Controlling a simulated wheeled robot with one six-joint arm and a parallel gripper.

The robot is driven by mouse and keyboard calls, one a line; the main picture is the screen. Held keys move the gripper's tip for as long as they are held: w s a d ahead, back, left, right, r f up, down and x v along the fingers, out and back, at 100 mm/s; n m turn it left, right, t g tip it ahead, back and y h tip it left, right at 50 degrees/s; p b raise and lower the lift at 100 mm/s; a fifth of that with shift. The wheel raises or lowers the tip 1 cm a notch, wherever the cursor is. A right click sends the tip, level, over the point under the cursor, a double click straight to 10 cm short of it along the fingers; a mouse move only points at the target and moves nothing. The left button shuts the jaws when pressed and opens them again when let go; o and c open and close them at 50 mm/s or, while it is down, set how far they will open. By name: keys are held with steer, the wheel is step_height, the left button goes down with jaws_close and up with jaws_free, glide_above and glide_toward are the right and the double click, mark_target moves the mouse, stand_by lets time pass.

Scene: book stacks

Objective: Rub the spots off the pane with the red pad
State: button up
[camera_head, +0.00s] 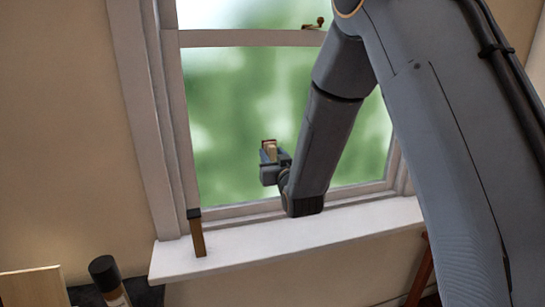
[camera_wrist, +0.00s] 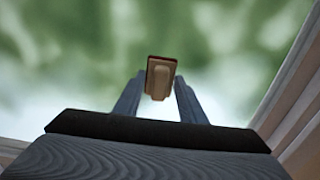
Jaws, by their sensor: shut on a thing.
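The pane (camera_head: 235,100) is the lower glass of a white-framed window, with blurred green behind it. It fills most of the wrist view (camera_wrist: 70,60). I cannot make out distinct spots on it in either view. My gripper (camera_head: 271,157) is in front of the pane, in its lower middle. In the wrist view, my gripper's two fingers (camera_wrist: 157,88) are shut on the pad (camera_wrist: 161,76), which shows a tan grip and a brown back. In the head view the pad (camera_head: 269,144) shows a thin reddish edge. I cannot tell whether the pad touches the glass.
A white sill (camera_head: 285,235) runs below the window. A brown upright piece with a dark top (camera_head: 197,235) stands at its left end. A dark-capped bottle (camera_head: 106,278) and a pale wooden board (camera_head: 33,287) are at the lower left. A brass latch (camera_head: 315,24) sits on the upper rail.

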steer(key=shift+w, duration=0.15)
steer(key=d, duration=0.2)
steer(key=w+d+b, duration=0.1)
steer(key=shift+w+d, duration=0.1)
steer(key=shift+d, duration=0.25)
stand_by(0.4)
steer(key=shift+s+a+r+b, duration=0.1)
steer(key=shift+s+a+b, duration=0.15)
steer(key=shift+a, duration=0.8)
steer(key=shift+s+a+r+b, duration=0.1)
steer(key=shift+s+a+b, duration=0.1)
steer(key=shift+a, duration=0.8)
steer(key=shift+c, duration=0.4)
